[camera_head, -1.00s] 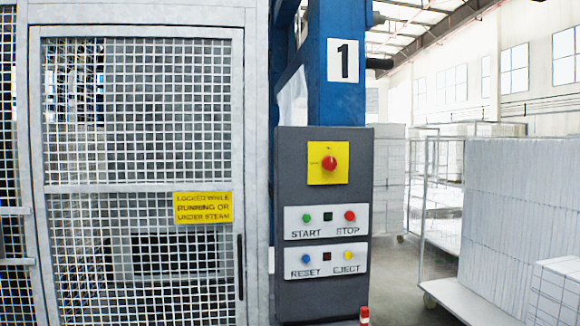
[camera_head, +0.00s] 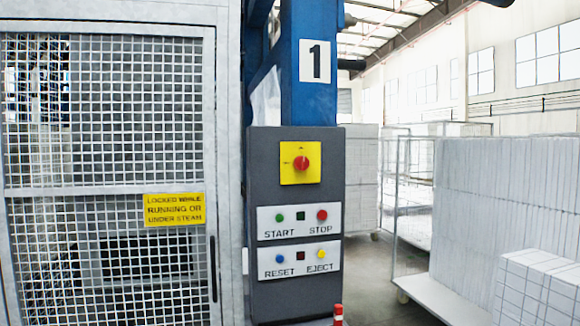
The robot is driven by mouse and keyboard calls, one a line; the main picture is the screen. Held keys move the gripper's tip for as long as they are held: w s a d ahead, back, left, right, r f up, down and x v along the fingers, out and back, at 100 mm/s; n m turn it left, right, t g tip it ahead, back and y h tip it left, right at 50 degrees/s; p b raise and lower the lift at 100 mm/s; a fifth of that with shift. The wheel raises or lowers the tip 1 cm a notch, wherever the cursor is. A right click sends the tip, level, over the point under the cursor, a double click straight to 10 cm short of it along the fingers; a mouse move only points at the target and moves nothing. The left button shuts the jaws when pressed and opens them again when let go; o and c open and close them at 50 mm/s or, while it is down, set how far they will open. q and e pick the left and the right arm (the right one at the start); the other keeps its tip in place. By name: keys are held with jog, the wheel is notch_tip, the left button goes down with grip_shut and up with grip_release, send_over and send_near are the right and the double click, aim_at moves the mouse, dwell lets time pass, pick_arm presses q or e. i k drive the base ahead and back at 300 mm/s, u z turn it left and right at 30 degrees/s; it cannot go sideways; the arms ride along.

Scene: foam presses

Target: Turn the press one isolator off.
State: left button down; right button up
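The press one isolator is a red rotary knob (camera_head: 301,163) on a yellow square plate (camera_head: 301,176). It sits at the top of a dark grey control panel (camera_head: 265,225). The knob's pointer seems to face left, but the plate's markings are too small to read. The panel is fixed below a blue column (camera_head: 300,100) with a "1" sign (camera_head: 314,61). Below the isolator are green START (camera_head: 279,217) and red STOP (camera_head: 322,214) buttons, then blue RESET (camera_head: 279,258) and yellow EJECT (camera_head: 321,254) buttons. Neither gripper is in view.
A closed mesh gate (camera_head: 110,130) with a yellow warning sign (camera_head: 174,209) stands left of the panel. A red and white post top (camera_head: 338,314) shows below the panel. A trolley of white foam blocks (camera_head: 500,200) stands at the right, with grey floor between.

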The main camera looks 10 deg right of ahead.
aim_at(301, 162)
jog(key=u, duration=0.4)
jog(key=i, duration=1.05)
jog(key=z, duration=0.5)
